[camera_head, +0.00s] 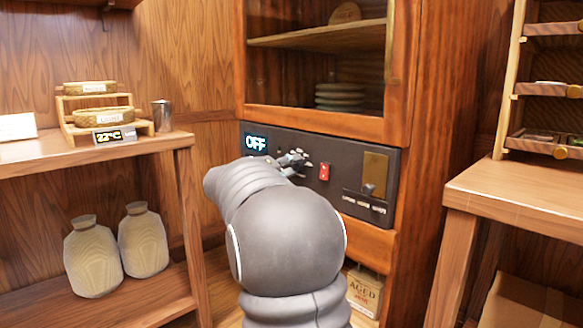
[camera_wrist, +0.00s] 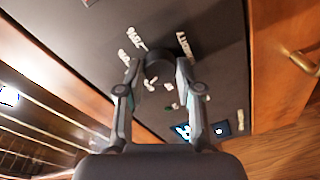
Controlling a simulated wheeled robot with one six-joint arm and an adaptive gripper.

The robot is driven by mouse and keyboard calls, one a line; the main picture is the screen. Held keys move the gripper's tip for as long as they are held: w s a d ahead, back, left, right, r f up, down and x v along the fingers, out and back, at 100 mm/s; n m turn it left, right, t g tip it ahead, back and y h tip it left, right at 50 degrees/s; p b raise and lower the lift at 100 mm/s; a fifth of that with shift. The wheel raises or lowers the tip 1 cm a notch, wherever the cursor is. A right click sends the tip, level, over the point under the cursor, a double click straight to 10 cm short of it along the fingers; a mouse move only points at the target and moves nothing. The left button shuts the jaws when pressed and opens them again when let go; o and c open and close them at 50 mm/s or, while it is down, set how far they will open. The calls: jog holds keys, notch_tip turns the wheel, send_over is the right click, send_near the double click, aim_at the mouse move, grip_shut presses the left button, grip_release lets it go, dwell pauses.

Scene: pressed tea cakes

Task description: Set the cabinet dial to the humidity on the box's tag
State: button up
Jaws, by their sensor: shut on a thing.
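The cabinet's dark control panel (camera_head: 350,202) has a small display (camera_head: 256,143) that reads OFF. The dark round dial (camera_wrist: 157,69) shows in the wrist view, with white lettering and small marks around it. My gripper (camera_wrist: 158,72) is shut on the dial, one finger on each side. In the head view my gripper (camera_head: 292,163) is at the panel, right of the display, and my arm hides most of the dial. A box (camera_head: 365,290) marked AGED stands low beneath the cabinet; a pale tag on its lower front is too small to read.
A red switch (camera_head: 324,172) and a brass plate with a lever (camera_head: 375,178) lie right of the dial. A left shelf (camera_head: 90,150) holds a rack and a metal cup (camera_head: 162,116); two wrapped jars stand below. A wooden table (camera_head: 520,195) is at the right.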

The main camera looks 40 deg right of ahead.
jog(key=shift+w+r+n+g+p, duration=0.1)
jog(key=shift+n+g+p, duration=0.25)
jog(key=shift+n+p, duration=1.9)
jog(key=shift+n+g+p, duration=0.35)
jog(key=shift+n+p, duration=0.7)
jog(key=shift+n, duration=2.3)
jog(key=o, duration=1.2)
jog(key=shift+c, duration=0.2)
